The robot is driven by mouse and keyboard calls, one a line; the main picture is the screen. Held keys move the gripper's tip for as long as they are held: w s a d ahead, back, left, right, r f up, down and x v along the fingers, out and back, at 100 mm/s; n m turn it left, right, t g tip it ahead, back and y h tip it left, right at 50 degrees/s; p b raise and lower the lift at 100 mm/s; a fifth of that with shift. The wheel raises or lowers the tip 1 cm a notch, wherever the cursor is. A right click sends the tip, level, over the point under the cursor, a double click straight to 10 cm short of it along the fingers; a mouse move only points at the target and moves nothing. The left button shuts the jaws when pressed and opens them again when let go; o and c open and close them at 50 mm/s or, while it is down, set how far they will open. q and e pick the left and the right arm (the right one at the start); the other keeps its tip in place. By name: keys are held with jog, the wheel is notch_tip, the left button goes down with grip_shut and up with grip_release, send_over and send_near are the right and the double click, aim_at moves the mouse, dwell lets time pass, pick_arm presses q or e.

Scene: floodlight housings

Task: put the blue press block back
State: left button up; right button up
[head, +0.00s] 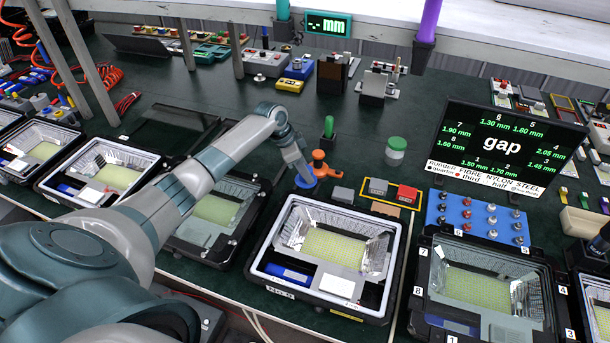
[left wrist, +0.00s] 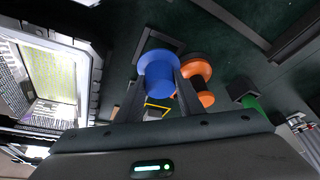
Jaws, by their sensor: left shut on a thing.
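The blue press block (head: 304,184) is a short spool-like piece at the bench's middle. My left gripper (head: 303,172) reaches down to it from the left. In the left wrist view the blue press block (left wrist: 157,70) sits between the two fingers, and the gripper (left wrist: 160,88) is shut on it. An orange press block (head: 322,167) of similar shape stands close beside it on the right; it also shows in the left wrist view (left wrist: 195,78). Whether the blue block touches the bench is hard to tell. My right gripper is not in view.
A floodlight housing (head: 288,291) lies open just in front. A grey block (head: 343,195) and a yellow-edged tray (head: 381,205) with a red block (head: 408,195) lie to the right. A green-handled tool (head: 328,128) and a green-lidded jar (head: 396,149) stand behind.

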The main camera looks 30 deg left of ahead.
pick_arm(q)
notch_tip(320, 180, down, 2)
jog(key=shift+f+p, duration=0.25)
jog(key=shift+p, duration=0.1)
jog(key=shift+f, duration=0.45)
jog(key=o, duration=1.2)
jog(key=shift+r, duration=0.1)
jog(key=shift+a+r, duration=0.1)
jog(key=shift+r, duration=0.35)
jog(key=shift+b+v, duration=1.3)
jog(key=shift+v, duration=4.6)
